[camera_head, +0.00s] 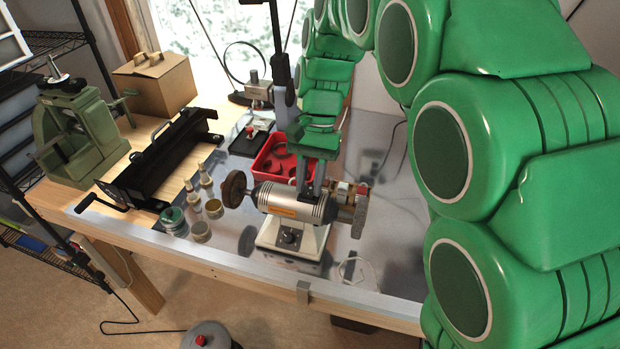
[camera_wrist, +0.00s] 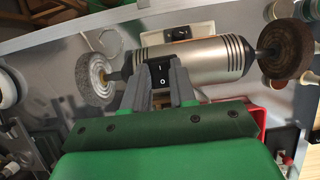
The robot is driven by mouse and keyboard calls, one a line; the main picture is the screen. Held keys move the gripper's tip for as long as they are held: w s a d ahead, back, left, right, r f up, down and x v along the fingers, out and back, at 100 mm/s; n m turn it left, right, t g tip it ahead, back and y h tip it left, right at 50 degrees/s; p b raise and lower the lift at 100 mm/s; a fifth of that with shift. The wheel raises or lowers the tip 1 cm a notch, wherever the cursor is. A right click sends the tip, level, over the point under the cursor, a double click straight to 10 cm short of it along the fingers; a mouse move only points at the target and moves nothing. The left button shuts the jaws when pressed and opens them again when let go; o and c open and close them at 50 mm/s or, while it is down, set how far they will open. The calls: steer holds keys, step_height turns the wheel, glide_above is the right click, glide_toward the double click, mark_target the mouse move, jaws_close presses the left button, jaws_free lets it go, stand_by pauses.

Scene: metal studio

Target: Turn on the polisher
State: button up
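The polisher (camera_head: 287,202) is a silver motor on a pale base, standing on the metal bench top. It has a brown wheel (camera_head: 234,189) at its left end and a grey wheel (camera_head: 360,212) at its right end. In the wrist view, a black rocker switch (camera_wrist: 163,76) marked I and O shows on the motor housing (camera_wrist: 205,62). My gripper (camera_wrist: 161,73) has its two grey fingers apart, with the switch showing between their tips. The fingers hold nothing. I cannot tell whether they touch the housing. In the head view my gripper (camera_head: 308,190) is just behind the motor.
A red tray (camera_head: 262,170) lies behind the polisher. Small bottles and jars (camera_head: 201,231) stand to its left. A black bending tool (camera_head: 160,165), a green press (camera_head: 82,135) and a cardboard box (camera_head: 155,85) stand further left. A cable lies at the front right.

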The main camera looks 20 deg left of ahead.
jaws_close()
